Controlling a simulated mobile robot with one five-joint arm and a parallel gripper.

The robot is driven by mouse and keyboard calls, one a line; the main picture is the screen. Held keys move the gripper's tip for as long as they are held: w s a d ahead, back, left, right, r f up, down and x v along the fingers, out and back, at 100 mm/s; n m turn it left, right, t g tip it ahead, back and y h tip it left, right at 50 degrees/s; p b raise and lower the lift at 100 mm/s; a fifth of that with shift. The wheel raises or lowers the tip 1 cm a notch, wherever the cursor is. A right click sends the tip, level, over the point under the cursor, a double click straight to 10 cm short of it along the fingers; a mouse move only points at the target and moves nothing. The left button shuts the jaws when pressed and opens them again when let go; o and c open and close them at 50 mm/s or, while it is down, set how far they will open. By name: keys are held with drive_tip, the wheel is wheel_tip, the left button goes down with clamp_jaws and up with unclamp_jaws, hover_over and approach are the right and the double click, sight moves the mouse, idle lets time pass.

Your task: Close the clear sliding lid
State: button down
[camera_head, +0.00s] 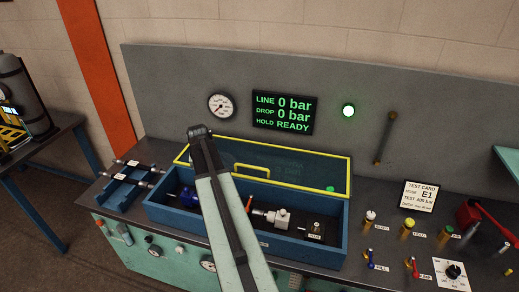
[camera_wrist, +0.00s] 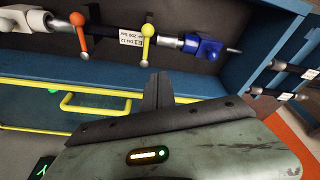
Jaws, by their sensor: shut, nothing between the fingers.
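The clear sliding lid (camera_head: 300,168) has a yellow edge and a yellow handle (camera_head: 252,168). It lies at the back of the blue box (camera_head: 345,225), whose front opening is uncovered. The handle (camera_wrist: 95,103) also shows in the wrist view, left of my gripper (camera_wrist: 158,82). My gripper is shut and empty, its fingertips over the blue box near the rim between the lid and the open inside. I cannot tell whether the fingers touch anything. In the head view my arm hides the gripper and part of the box. Inside lies a hose with a blue fitting (camera_wrist: 200,45) and an orange-handled valve (camera_wrist: 80,38).
A rack with black rods (camera_head: 125,185) stands left of the box. Valves (camera_head: 407,228), a test card (camera_head: 419,196) and a red lever (camera_head: 470,213) stand to the right. A grey panel with a gauge (camera_head: 221,106) and display (camera_head: 283,113) rises behind the box.

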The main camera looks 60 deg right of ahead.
drive_tip(key=s+d+r+m+p, duration=0.1)
drive_tip(key=s+d+r+m, duration=0.1)
drive_tip(key=s+d, duration=0.35)
drive_tip(key=s+d+r+m+h+p, duration=0.1)
drive_tip(key=s+d+r, duration=0.1)
drive_tip(key=d, duration=0.7)
drive_tip(key=s+d+r+m+p, duration=0.2)
drive_tip(key=s+d+r, duration=0.15)
drive_tip(key=d, duration=0.35)
drive_tip(key=b, duration=1.1)
hover_over(260, 174)
drive_tip(key=w+d, duration=0.1)
drive_tip(key=d, duration=0.3)
wheel_tip(260, 174, down, 12)
drive_tip(key=shift+a+r, duration=0.1)
drive_tip(key=shift+r, duration=0.1)
drive_tip(key=a, duration=0.1)
drive_tip(key=s+a, duration=0.1)
drive_tip(key=a, duration=0.1)
drive_tip(key=shift+a+r, duration=0.1)
drive_tip(key=shift+r, duration=0.1)
drive_tip(key=shift+a, duration=0.25)
drive_tip(key=shift+d, duration=0.1)
